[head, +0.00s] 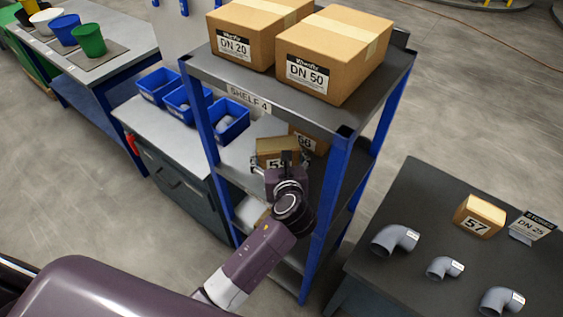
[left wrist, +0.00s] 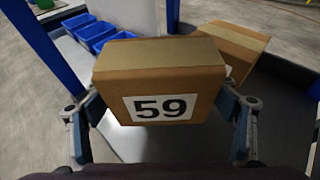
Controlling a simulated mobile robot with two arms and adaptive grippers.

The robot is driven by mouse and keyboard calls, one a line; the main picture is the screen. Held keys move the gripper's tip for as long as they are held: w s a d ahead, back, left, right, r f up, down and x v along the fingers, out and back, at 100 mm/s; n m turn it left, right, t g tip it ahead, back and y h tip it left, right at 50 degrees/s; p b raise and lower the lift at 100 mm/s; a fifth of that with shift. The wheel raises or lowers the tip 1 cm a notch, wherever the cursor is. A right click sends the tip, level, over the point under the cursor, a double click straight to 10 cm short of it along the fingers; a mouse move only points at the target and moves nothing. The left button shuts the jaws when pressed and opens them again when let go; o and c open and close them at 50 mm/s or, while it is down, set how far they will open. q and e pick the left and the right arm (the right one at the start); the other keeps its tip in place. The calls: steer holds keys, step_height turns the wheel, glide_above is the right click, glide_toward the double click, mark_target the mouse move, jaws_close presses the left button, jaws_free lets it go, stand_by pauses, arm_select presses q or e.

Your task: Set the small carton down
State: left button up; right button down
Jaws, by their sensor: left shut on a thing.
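The small carton marked 59 (left wrist: 160,85) is brown with a white label and sits upright between the fingers of my left gripper (left wrist: 163,112), one finger at each side. In the head view the carton (head: 277,146) and my left gripper (head: 280,163) are inside the middle level of the blue-post shelf rack (head: 336,190), below the top board. I cannot tell whether the carton's underside touches the shelf board (left wrist: 160,145). A second carton (head: 312,138) stands behind it to the right, also in the left wrist view (left wrist: 232,42). My right gripper is out of view.
Two large cartons, DN 20 (head: 245,40) and DN 50 (head: 333,58), stand on the rack's top board. Blue bins (head: 225,120) are on the bench to the left. A dark table (head: 400,205) at right holds carton 57 (head: 479,215) and grey pipe elbows (head: 396,240).

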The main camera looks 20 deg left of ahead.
mark_target(278, 162)
arm_select(q)
step_height(278, 162, down, 3)
steer(key=shift+w, duration=0.1)
steer(key=shift+f, duration=0.9)
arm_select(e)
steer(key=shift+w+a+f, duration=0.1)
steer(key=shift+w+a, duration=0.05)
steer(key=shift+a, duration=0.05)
arm_select(q)
steer(key=o, duration=1.2)
steer(key=shift+f, duration=0.15)
steer(key=o, duration=0.3)
steer(key=shift+o, duration=0.2)
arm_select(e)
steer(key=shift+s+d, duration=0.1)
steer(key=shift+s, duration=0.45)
